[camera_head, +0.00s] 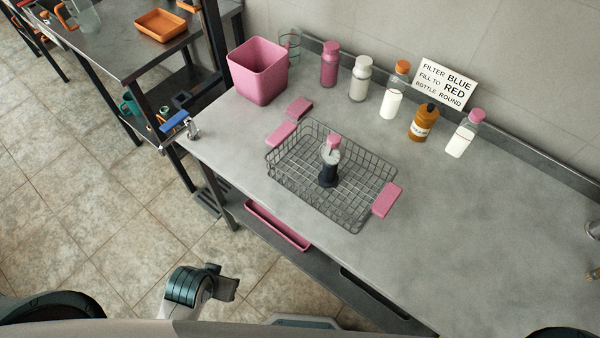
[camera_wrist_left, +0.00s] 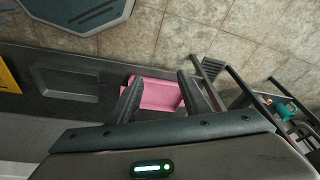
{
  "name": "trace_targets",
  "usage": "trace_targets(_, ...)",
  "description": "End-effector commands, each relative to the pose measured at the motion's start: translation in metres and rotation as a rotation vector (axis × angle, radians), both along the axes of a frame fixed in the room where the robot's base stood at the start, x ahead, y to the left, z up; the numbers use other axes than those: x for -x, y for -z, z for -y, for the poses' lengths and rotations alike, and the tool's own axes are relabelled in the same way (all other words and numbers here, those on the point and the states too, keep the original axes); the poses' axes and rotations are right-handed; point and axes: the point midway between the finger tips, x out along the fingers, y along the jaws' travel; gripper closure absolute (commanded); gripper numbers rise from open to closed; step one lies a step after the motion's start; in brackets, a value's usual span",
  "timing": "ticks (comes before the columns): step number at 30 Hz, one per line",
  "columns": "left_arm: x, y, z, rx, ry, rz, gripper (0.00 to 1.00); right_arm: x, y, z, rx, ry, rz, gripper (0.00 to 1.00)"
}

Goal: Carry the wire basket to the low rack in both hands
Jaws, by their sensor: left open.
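The wire basket (camera_head: 345,208) stands on the metal table (camera_head: 470,240), with a pink handle (camera_head: 387,200) at its right end and another (camera_head: 282,133) at its left end. A bottle with a pink cap and dark base (camera_head: 329,165) stands inside it. In the left wrist view my left gripper (camera_wrist_left: 159,76) is open and empty, above a pink tray (camera_wrist_left: 158,95) on the lower shelf. My left arm shows at the bottom of the head view, apart from the basket. My right gripper is out of view. I cannot tell which shelf is the low rack.
A pink bin (camera_head: 258,72), several bottles and a sign (camera_head: 445,80) stand along the table's back. A pink block (camera_head: 299,107) lies near the basket. A dark-framed shelf unit (camera_head: 120,45) with an orange tray (camera_head: 160,25) stands left. The table's right half is mostly clear.

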Motion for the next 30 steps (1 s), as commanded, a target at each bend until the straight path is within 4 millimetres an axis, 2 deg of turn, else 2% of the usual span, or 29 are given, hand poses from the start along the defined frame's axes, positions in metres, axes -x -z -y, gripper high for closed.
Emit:
trace_targets(1, 0.003, 0.017, 0.001, 0.003, -0.002, -0.018, 0.57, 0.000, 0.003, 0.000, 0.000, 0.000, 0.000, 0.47)
trace_targets(8, 0.011, 0.093, 0.002, 0.003, 0.001, -0.053, 0.57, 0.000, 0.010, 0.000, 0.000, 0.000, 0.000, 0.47)
trace_targets(14, 0.031, 0.186, 0.000, 0.000, 0.007, -0.087, 0.57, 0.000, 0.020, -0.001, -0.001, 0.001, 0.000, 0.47)
trace_targets(18, 0.058, 0.249, -0.004, -0.003, 0.012, -0.111, 0.57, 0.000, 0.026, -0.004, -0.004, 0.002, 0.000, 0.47)
trace_targets(24, 0.109, 0.325, -0.012, -0.008, 0.020, -0.146, 0.57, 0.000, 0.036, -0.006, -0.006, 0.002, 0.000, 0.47)
trace_targets(30, 0.166, 0.378, -0.022, -0.012, 0.027, -0.175, 0.57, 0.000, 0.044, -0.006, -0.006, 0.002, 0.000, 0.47)
